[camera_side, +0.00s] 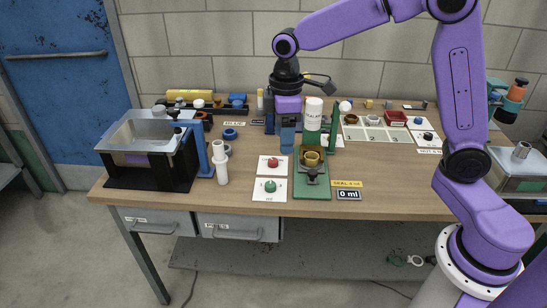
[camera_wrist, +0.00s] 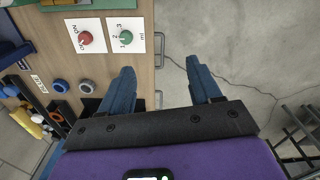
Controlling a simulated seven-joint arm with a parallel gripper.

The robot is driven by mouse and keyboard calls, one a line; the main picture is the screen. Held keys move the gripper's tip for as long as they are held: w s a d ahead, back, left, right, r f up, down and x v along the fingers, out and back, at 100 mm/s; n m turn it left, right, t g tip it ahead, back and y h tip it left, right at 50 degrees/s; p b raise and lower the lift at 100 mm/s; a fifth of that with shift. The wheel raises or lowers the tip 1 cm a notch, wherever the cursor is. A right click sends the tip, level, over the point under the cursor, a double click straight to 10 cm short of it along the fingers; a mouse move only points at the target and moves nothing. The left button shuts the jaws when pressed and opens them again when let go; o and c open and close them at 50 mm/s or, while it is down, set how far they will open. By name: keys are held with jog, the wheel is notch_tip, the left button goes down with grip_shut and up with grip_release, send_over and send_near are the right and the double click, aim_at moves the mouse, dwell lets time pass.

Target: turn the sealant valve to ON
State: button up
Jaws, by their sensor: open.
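The red knob (camera_side: 272,162) sits on a white card at the table's front middle. It also shows in the wrist view (camera_wrist: 85,38), where its card appears to carry ON and OFF marks; its exact setting is too small to read. My gripper (camera_side: 288,148) points down behind the red knob's card, left of the bottle. In the wrist view my gripper (camera_wrist: 160,75) has blue fingers spread apart, empty, right of the knobs.
A green knob (camera_side: 270,186) on a second white card stands in front of the red one. A "0 ml" display (camera_side: 348,195) lies right of the stand. A numbered tray (camera_side: 375,134) is behind right.

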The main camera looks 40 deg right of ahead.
jog(key=w+d+f, duration=0.2)
jog(key=w+d, duration=0.2)
jog(key=w, duration=0.6)
jog(key=m, duration=0.1)
send_near(273, 160)
notch_tip(273, 160, down, 9)
jog(key=shift+d+r, duration=0.1)
jog(key=shift+r, duration=0.05)
jog(key=shift+w, duration=0.1)
jog(key=shift+c, duration=0.3)
jog(key=c, duration=1)
